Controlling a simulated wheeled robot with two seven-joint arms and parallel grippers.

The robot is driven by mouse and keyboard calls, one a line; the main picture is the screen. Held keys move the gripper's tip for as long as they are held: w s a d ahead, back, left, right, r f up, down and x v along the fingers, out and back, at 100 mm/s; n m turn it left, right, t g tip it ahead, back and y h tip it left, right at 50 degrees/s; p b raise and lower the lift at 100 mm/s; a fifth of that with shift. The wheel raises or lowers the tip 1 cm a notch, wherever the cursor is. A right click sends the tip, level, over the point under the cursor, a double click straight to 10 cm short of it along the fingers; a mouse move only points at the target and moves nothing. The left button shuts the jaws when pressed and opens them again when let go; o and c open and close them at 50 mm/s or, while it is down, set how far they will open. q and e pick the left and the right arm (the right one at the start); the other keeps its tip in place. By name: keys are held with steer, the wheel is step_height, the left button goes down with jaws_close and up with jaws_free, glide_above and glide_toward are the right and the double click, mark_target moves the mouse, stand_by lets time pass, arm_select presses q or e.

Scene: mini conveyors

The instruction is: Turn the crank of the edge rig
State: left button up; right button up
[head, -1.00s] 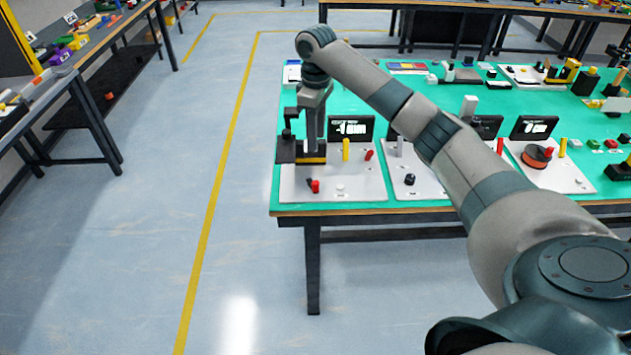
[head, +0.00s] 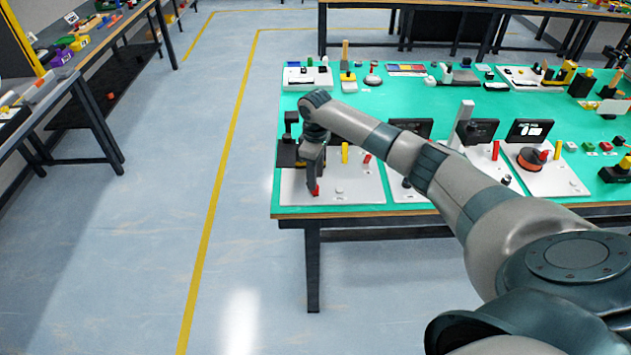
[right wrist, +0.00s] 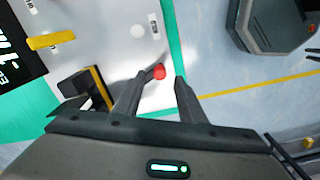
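The edge rig is a white plate (head: 355,193) at the near left corner of the green table, with a black and yellow block (head: 288,152) on it. Its crank ends in a red knob (head: 316,190), partly covered by my right gripper (head: 312,183) in the head view. In the right wrist view the red knob (right wrist: 159,71) shows between the tips of the open right gripper (right wrist: 162,77), closer to the left finger. A gap shows between the knob and the right finger. Whether the left finger touches it I cannot tell. My left gripper is out of view.
On the plate stand a yellow post (head: 345,153), a red piece (head: 367,159) and a white button (head: 339,190). The rig's dark display (right wrist: 15,45) shows in the right wrist view. Other rigs, such as one with an orange dial (head: 531,158), stand to the right. Floor lies open left of the table.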

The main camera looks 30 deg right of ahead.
steer(key=shift+f+p, duration=0.35)
steer(key=shift+f, duration=1.7)
jaws_close()
